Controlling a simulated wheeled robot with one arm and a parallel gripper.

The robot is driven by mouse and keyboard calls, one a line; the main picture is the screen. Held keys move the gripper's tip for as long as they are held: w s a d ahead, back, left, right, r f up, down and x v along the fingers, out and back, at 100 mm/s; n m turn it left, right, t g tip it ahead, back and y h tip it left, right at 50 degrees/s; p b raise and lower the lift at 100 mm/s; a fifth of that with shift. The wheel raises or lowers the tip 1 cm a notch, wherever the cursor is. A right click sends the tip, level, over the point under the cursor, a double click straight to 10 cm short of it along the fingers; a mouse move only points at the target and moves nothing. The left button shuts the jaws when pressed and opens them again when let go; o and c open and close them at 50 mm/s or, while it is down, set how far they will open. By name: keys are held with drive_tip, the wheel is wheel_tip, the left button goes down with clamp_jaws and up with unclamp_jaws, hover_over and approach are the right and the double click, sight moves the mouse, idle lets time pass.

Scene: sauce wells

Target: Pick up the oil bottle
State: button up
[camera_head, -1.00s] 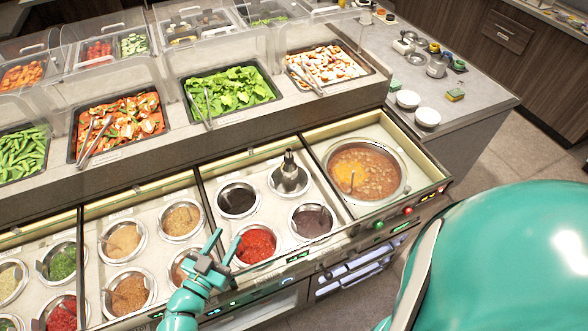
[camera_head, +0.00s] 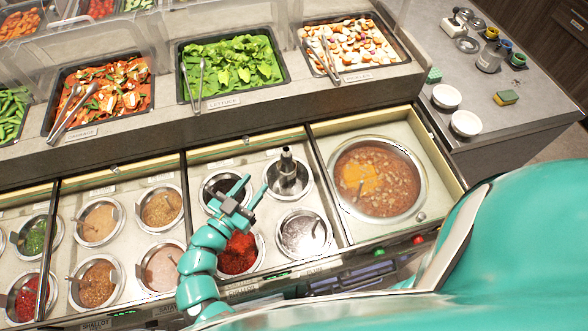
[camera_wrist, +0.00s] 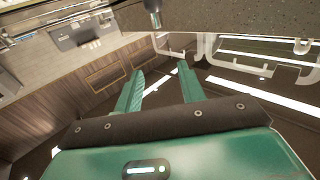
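A steel bottle (camera_head: 288,172) with a narrow neck, which looks like the oil bottle, stands upright in a round well in the head view. My gripper (camera_head: 254,184) is just left of it, above the wells, with its fingers pointing up the picture. The fingers are apart and nothing shows between them. In the wrist view my gripper (camera_wrist: 160,72) is also open and empty. I cannot clearly make out the bottle in that view.
Around the bottle are a dark sauce well (camera_head: 223,188), a red sauce well (camera_head: 238,252) and an empty-looking well (camera_head: 303,234). A large soup pot (camera_head: 376,180) is to the right. Trays of lettuce (camera_head: 232,65) and other food stand behind on a raised ledge.

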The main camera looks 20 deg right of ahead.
sight(285, 158)
wheel_tip(285, 158, down, 6)
drive_tip(key=b, duration=0.5)
drive_tip(key=p+x, duration=0.2)
drive_tip(key=x, duration=0.4)
drive_tip(key=p+x, duration=0.2)
drive_tip(key=x, duration=0.4)
drive_tip(key=shift+w+d+r, duration=0.2)
drive_tip(key=shift+w+d, duration=0.05)
drive_tip(key=shift+w, duration=0.1)
drive_tip(key=shift+w+d+r+p, duration=0.15)
drive_tip(key=shift+w+d+p, duration=0.25)
drive_tip(key=shift+p, duration=0.3)
drive_tip(key=p+x, duration=0.2)
drive_tip(key=x, duration=0.1)
drive_tip(key=shift+d, duration=0.1)
drive_tip(key=shift+w+d+f, duration=0.25)
drive_tip(key=shift+w+d, duration=0.1)
clamp_jaws()
